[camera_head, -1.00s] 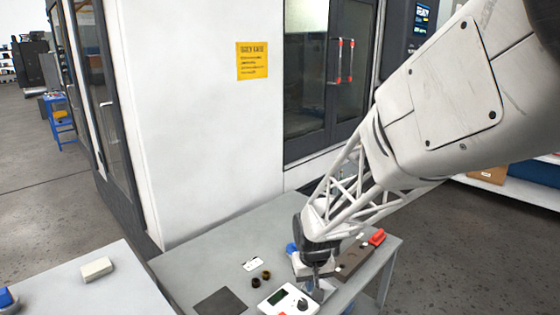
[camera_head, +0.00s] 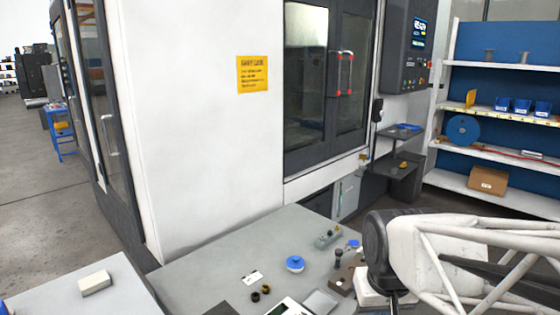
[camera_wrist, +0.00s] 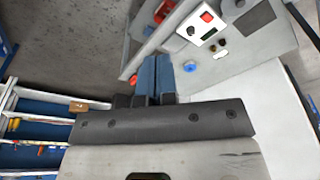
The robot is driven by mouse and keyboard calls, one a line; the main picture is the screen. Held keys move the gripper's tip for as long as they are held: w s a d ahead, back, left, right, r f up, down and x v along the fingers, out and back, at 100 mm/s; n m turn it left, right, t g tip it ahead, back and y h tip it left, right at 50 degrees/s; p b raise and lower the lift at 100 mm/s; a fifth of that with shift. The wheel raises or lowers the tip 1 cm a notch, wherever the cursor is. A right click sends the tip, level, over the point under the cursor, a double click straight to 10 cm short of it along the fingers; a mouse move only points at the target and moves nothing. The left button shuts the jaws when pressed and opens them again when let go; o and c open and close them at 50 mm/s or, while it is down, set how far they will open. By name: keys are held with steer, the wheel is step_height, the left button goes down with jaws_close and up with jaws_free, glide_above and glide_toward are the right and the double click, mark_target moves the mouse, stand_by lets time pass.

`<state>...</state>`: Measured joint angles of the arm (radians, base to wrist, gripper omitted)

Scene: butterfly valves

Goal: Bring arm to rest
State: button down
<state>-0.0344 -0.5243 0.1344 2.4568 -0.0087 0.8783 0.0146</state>
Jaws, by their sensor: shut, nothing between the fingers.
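My gripper (camera_wrist: 155,75) shows in the wrist view with its two blue fingers side by side, closed together and holding nothing. In the head view my arm (camera_head: 450,255) extends in from the lower right, over the right side of the grey table (camera_head: 225,255); its fingers cannot be made out there. A blue round knob (camera_head: 294,263) stands on the table, left of the arm and apart from it. A small fitting with a blue top (camera_head: 353,245) stands behind the arm's end. In the wrist view a blue round part (camera_wrist: 190,66) lies on the table beyond the fingertips.
A white device (camera_head: 287,307), two small dark rings (camera_head: 260,292) and a metal valve body (camera_head: 328,238) are on the table. A white machine (camera_head: 205,120) stands behind. Shelves (camera_head: 500,130) stand at the right. A second table (camera_head: 85,295) is at the left.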

steer(key=s+d+r, duration=0.1)
steer(key=s+r, duration=0.1)
steer(key=s, duration=0.4)
steer(key=shift+d, duration=0.25)
steer(key=shift+w, duration=0.25)
steer(key=w+a+f+n+g, duration=0.1)
steer(key=w+a+f+n, duration=0.25)
steer(key=w+n, duration=0.4)
steer(key=w+a+f+n, duration=0.35)
steer(key=w+n, duration=0.25)
steer(key=w, duration=0.3)
steer(key=w+a+f+n+g, duration=0.1)
steer(key=w+a+f+n, duration=0.4)
steer(key=f, duration=0.3)
steer(key=w+a+f+n+g+h, duration=0.1)
steer(key=w+a+f+n, duration=0.4)
steer(key=w+f+n, duration=0.3)
steer(key=shift+a+f, duration=0.15)
steer(key=shift+f, duration=0.1)
steer(key=shift+f, duration=0.15)
steer(key=shift+s+d+f, duration=0.2)
steer(key=shift+f, duration=2.05)
steer(key=shift+s+d+f, duration=0.2)
steer(key=shift+f, duration=2.05)
steer(key=shift+s+d+f, duration=0.2)
steer(key=shift+f, duration=2.05)
